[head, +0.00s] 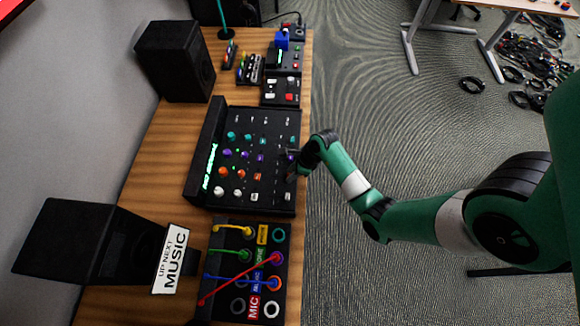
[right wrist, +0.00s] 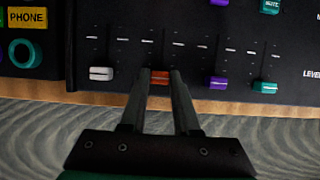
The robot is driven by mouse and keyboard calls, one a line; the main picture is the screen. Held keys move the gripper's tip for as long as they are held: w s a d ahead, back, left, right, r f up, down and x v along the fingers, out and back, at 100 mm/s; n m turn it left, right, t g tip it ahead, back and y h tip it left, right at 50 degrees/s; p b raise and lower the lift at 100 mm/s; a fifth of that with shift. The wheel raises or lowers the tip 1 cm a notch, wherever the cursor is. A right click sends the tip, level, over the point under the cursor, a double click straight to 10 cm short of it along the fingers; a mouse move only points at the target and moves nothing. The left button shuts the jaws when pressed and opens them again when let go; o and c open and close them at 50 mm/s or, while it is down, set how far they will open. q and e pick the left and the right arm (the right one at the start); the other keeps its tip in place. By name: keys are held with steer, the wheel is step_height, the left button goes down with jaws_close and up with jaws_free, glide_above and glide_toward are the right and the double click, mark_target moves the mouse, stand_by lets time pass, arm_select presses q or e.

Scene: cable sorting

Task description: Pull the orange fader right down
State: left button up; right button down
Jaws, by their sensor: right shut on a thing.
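The black mixer (head: 200,150) lies on the wooden desk, with rows of coloured knobs and a row of faders along its right edge in the head view. The orange fader cap (right wrist: 160,77) shows between my fingertips in the right wrist view, near the mixer's desk-edge side. My right gripper (right wrist: 161,74) is shut on it. In the head view my right gripper (head: 291,165) reaches over the mixer's right edge and hides the cap. My left gripper is in neither view.
A white fader cap (right wrist: 101,73) sits left of my fingers, a purple one (right wrist: 217,82) and a teal one (right wrist: 265,87) right. A patch box (head: 283,290) with coloured cables and small devices flank the mixer. Open floor lies right of the desk.

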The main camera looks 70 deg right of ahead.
steer(key=c, duration=0.6)
jaws_free()
steer(key=shift+w, duration=0.1)
steer(key=shift+c, duration=0.2)
steer(key=p+v, duration=0.5)
steer(key=v, duration=0.6)
steer(key=shift+s+r, duration=0.25)
steer(key=shift+r, duration=0.05)
